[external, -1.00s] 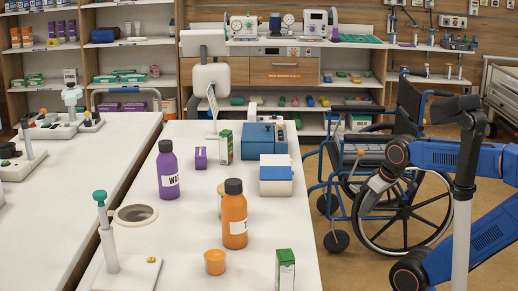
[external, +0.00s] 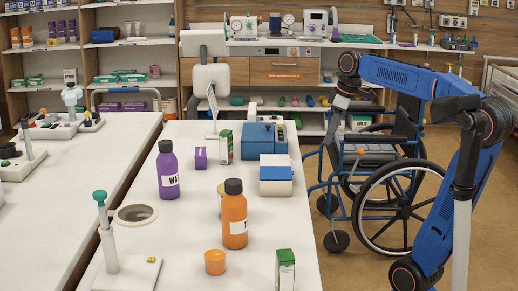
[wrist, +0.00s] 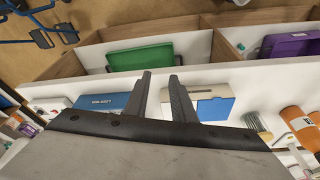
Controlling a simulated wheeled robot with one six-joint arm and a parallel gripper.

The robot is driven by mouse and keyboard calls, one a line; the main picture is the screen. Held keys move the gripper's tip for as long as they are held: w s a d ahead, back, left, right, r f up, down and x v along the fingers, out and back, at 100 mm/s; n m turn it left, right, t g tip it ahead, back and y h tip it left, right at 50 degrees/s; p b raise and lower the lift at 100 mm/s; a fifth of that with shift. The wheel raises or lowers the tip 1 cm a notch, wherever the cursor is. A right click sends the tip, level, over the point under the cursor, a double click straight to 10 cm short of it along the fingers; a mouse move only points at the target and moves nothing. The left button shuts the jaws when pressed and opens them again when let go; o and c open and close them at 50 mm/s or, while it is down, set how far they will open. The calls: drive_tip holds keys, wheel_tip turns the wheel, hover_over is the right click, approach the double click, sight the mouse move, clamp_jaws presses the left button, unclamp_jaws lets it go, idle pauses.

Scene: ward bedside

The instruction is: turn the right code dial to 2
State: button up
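No code dial or digit can be made out in either view. A blue and white box (external: 258,141) stands towards the back right of the long white table. A white box with a blue lid (external: 276,172) stands just in front of it. In the wrist view a blue case with white lettering (wrist: 100,103) and a pale box with some blue (wrist: 200,103) lie beyond my fingers. My gripper (wrist: 160,85) is open and empty, its two dark fingers apart. In the external view my gripper (external: 331,143) hangs in the air right of the table, before the wheelchair.
A purple bottle (external: 168,172), an orange bottle (external: 234,215), an orange cup (external: 215,262) and a green and white carton (external: 286,271) stand on the table (external: 185,240). A wheelchair (external: 385,175) is right of it. The wrist view shows green (wrist: 140,57) and purple (wrist: 290,46) items in compartments.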

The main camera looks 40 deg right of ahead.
drive_tip(key=w+d+r+n+g+y, duration=0.1)
drive_tip(key=w+d+r+n, duration=0.1)
drive_tip(key=w+r, duration=0.35)
drive_tip(key=w+d+r+n, duration=0.2)
drive_tip(key=w+r+n, duration=0.1)
drive_tip(key=w, duration=0.6)
drive_tip(key=n+g+y, duration=0.1)
drive_tip(key=n+y, duration=0.1)
drive_tip(key=n, duration=0.3)
approach(281, 131)
drive_tip(key=x, duration=0.6)
drive_tip(key=shift+w+d+f, duration=0.1)
drive_tip(key=shift+w+f, duration=0.35)
clamp_jaws()
